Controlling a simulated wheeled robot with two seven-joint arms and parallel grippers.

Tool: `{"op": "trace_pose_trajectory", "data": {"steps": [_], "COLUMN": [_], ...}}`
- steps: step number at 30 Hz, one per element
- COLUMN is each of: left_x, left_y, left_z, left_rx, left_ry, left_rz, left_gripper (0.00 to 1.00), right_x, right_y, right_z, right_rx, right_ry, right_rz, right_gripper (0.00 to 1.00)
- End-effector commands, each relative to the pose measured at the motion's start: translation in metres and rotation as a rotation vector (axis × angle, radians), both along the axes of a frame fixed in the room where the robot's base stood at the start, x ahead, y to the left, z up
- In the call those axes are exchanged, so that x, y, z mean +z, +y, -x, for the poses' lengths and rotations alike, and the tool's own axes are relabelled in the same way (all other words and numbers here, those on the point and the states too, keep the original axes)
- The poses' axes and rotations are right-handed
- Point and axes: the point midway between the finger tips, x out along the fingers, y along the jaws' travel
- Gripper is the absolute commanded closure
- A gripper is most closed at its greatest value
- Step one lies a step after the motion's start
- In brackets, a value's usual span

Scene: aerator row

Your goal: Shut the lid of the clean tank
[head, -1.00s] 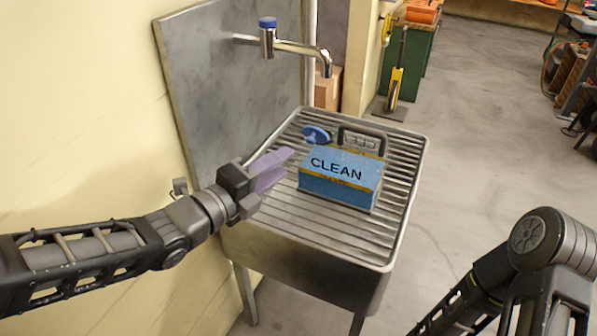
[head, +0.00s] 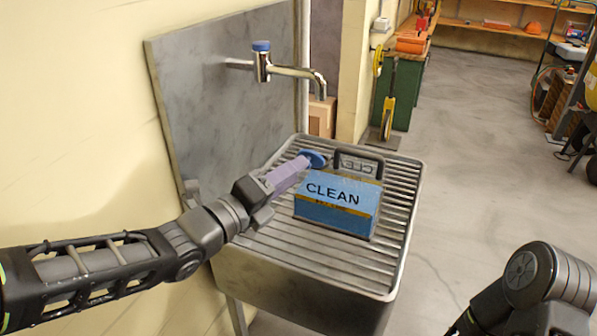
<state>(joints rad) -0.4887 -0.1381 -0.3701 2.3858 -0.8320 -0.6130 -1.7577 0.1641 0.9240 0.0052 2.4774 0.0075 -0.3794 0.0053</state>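A blue tank marked CLEAN (head: 336,213) stands on a ridged metal sink top (head: 290,262). Behind its lettered face a dark handle-shaped frame (head: 372,157) stands up around a greyish panel with reversed lettering; whether this is the raised lid I cannot tell for sure. A blue round knob-like part (head: 314,158) is at the tank's back left. My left gripper (head: 303,163) has purple fingers, seen edge-on, with their tips close to the blue round part; contact and finger gap cannot be made out. My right gripper is out of view; only its arm shows at lower right.
A tap with a blue cap (head: 261,62) juts from the metal splashback (head: 200,110) above the sink. A cardboard box (head: 322,117) and a green cabinet (head: 404,90) stand behind. The floor right of the sink is clear.

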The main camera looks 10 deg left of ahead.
Motion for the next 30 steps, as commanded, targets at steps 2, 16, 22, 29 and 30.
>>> {"op": "trace_pose_trajectory", "data": {"steps": [2,16,22,29,30], "left_x": [-0.002,0.0,0.0,0.0,0.0], "left_y": [-0.007,-0.015,-0.014,-0.014,-0.014], "left_z": [-0.01,-0.021,-0.021,-0.021,-0.021], "left_rx": [-0.002,0.0,0.0,0.0,0.001], "left_ry": [0.0,0.0,0.0,0.001,0.001], "left_rz": [-0.002,0.0,0.0,0.0,0.001], "left_gripper": [0.62,0.64,0.8,0.99,1.0], "right_x": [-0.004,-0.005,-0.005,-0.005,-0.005], "right_y": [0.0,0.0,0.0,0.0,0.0], "right_z": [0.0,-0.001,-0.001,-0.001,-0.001], "right_rx": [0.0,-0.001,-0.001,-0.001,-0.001], "right_ry": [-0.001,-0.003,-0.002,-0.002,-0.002], "right_rz": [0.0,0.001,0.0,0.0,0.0], "right_gripper": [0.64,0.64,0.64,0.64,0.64]}}
